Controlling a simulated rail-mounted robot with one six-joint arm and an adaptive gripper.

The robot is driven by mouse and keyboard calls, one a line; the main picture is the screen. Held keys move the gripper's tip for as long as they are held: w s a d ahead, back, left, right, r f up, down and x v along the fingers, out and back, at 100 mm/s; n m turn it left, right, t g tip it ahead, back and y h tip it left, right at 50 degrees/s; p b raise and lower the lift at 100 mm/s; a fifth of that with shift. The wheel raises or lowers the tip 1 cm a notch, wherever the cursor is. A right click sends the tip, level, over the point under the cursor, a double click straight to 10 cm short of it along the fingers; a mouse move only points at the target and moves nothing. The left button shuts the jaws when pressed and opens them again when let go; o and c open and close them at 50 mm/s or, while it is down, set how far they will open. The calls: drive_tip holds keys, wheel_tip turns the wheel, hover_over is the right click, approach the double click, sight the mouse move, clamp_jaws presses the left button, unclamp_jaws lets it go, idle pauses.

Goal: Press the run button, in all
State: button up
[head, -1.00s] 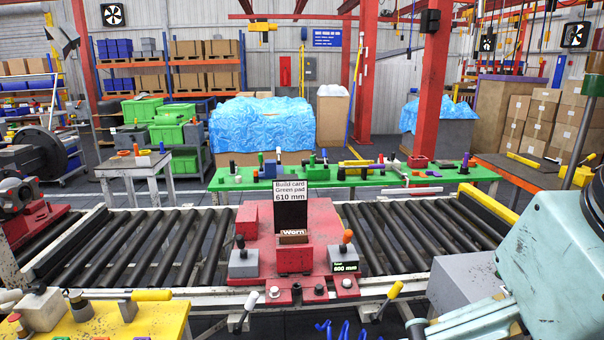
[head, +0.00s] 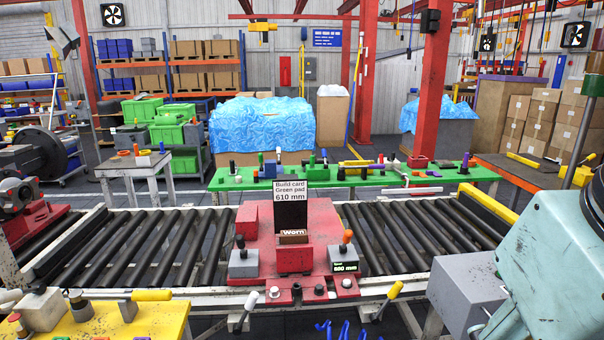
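No button in view is readably marked as run. A red station (head: 318,222) sits across the roller line and carries a build card (head: 290,191) reading "Green pad 610 mm". On its right side a grey box with an orange-topped lever (head: 347,237) stands behind a small lit display (head: 344,267), whose digits are blurred. On its left is a grey box with a dark-topped lever (head: 240,242). A red round button (head: 15,318) shows at the bottom left, on a yellow bench. My pale teal arm enters at the lower right; my gripper is not in view.
Rollers (head: 140,240) run left and right of the station. The yellow bench (head: 130,322) holds levers with yellow and white handles. A grey box (head: 466,285) stands beside my arm. A green bench (head: 390,178) with small parts stands behind.

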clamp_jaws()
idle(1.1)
